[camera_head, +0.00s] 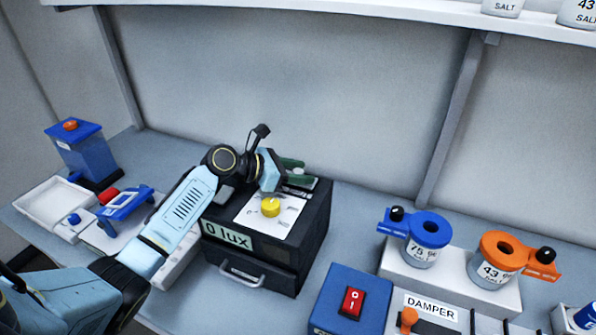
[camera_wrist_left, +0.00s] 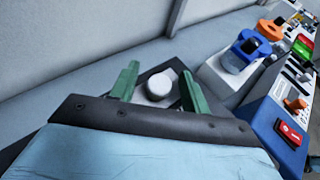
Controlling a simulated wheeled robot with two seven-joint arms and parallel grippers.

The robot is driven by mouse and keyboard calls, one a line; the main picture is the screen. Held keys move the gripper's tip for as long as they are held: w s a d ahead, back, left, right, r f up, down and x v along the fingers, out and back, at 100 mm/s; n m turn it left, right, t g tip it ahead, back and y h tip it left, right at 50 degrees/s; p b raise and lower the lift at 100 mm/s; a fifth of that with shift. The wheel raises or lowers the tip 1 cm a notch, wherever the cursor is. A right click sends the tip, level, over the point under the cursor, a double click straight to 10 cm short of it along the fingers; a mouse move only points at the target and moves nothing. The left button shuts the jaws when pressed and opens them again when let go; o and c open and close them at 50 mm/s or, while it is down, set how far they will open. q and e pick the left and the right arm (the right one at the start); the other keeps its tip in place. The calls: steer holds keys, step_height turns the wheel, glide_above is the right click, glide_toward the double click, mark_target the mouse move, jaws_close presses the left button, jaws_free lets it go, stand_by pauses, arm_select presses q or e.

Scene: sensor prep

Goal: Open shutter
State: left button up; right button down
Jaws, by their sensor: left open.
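I cannot tell which part is the shutter. My left gripper (camera_head: 297,177) is over the back of the box top, behind the yellow knob. In the left wrist view its two green fingers (camera_wrist_left: 158,72) are apart, with a round whitish cap (camera_wrist_left: 158,85) in the gap between them. I cannot tell whether they touch it. That cap is hidden by the gripper in the head view. My right gripper is not in view.
A blue box with a red switch (camera_head: 352,302) stands right of the black box, near the "DAMPER" panel (camera_head: 431,307). Blue (camera_head: 427,230) and orange (camera_head: 500,247) ringed jars sit behind. A blue dispenser (camera_head: 83,155) and white tray (camera_head: 50,200) are at left.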

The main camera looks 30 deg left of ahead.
arm_select(q)
steer(key=shift+c, duration=1)
jaws_close()
steer(key=a, duration=0.6)
steer(key=a+p, duration=0.1)
steer(key=a, duration=0.2)
steer(key=shift+s, duration=0.3)
steer(key=shift+d, duration=0.1)
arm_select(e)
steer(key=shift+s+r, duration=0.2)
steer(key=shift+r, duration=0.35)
arm_select(q)
steer(key=shift+o, duration=1)
jaws_free()
steer(key=v, duration=1.3)
steer(key=shift+s+r, duration=0.1)
steer(key=shift+s, duration=0.05)
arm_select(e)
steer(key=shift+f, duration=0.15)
